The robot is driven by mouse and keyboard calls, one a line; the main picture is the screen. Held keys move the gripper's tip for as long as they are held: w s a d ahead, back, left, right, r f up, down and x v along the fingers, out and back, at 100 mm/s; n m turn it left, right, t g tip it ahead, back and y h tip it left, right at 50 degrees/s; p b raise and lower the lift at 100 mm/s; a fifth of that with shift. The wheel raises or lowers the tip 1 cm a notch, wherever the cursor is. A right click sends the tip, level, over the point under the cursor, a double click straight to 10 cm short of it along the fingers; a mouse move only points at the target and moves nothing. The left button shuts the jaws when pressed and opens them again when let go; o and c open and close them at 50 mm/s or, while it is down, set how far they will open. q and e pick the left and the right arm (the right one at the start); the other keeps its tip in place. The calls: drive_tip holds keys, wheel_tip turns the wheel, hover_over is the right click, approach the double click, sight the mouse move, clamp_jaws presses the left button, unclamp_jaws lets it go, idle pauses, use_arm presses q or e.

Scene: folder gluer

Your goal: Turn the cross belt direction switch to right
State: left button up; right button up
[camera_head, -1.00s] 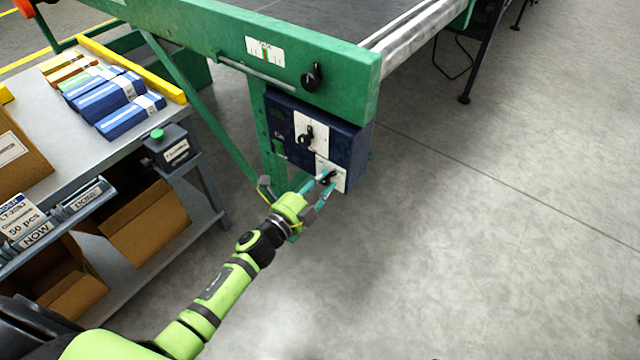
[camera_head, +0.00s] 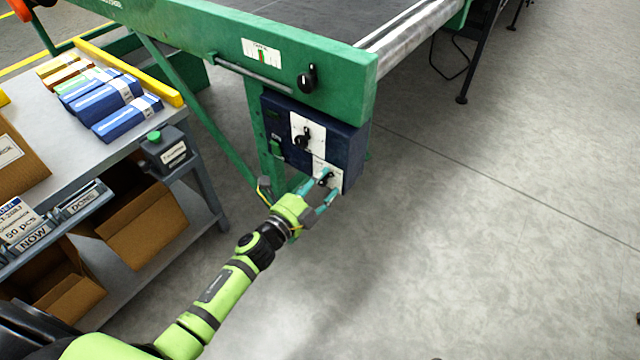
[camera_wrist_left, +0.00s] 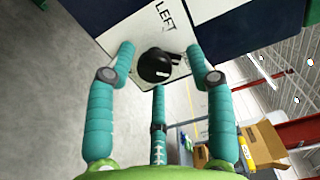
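The cross belt direction switch is a black rotary knob (camera_head: 325,179) on a white plate (camera_wrist_left: 128,32), low on the dark blue control box (camera_head: 350,150). In the left wrist view the knob (camera_wrist_left: 155,67) has a short tab toward the picture's right, and the word LEFT shows on the plate above it. My left gripper (camera_head: 326,185) is at the plate. Its teal fingers (camera_wrist_left: 160,75) are spread on either side of the knob and below it, with gaps visible, so it is open. The word for the other side is hidden. My right gripper is not in view.
A second black knob (camera_head: 303,138) sits just above on the same box. Another knob (camera_head: 308,78) is on the green machine frame (camera_head: 345,75). A grey bench (camera_head: 75,130) with cartons stands at the left. The floor at the right is clear.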

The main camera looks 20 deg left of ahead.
use_arm(q)
drive_tip(key=shift+a+f, duration=0.1)
drive_tip(key=shift+s+a, duration=0.15)
drive_tip(key=shift+s, duration=0.15)
drive_tip(key=v, duration=1.1)
drive_tip(key=shift+s, duration=0.2)
